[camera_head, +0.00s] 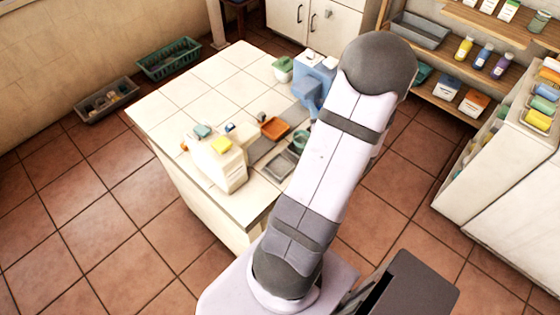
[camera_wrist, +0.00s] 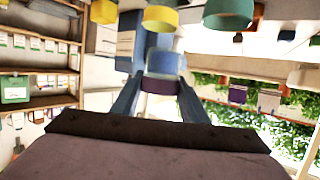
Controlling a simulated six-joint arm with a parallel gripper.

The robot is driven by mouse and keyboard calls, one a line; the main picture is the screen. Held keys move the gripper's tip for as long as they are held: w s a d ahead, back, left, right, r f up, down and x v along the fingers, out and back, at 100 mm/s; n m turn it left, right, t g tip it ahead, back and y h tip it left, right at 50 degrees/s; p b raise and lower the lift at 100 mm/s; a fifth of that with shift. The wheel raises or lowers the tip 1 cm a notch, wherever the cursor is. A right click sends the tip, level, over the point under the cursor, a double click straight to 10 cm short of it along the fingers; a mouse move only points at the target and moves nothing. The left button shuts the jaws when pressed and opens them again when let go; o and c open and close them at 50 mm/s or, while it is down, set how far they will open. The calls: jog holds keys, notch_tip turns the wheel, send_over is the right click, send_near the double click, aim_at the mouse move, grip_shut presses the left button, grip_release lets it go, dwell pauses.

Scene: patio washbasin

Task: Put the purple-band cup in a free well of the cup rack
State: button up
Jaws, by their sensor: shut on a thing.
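In the wrist view, my gripper (camera_wrist: 161,98) is shut on the purple-band cup (camera_wrist: 162,86). The cup is blue-grey with a purple band and sits between the two blue fingers. In the head view my arm covers the gripper and the held cup. I cannot pick out the cup rack or its wells with certainty.
The white tiled counter (camera_head: 190,92) has clear room at its left. A cream block (camera_head: 222,168) with small coloured items, an orange tray (camera_head: 274,128), a teal container (camera_head: 300,140) and a blue container (camera_head: 309,88) stand near my arm. Shelves (camera_head: 480,60) with bottles are at the right.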

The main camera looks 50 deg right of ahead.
jog(key=w+a+n+t+y, duration=0.25)
jog(key=a+n+y, duration=0.6)
jog(key=a, duration=0.75)
jog(key=shift+m+t+y, duration=0.25)
jog(key=shift+m, duration=0.2)
jog(key=shift+s+a+f+p, duration=0.1)
jog(key=shift+s+f+p, duration=0.15)
jog(key=shift+f, duration=1)
jog(key=shift+s+f+p, duration=0.1)
jog(key=shift+s+f, duration=0.1)
jog(key=shift+f, duration=1)
jog(key=shift+f, duration=0.1)
jog(key=shift+f, duration=2)
jog(key=shift+f, duration=0.2)
jog(key=o, duration=1.1)
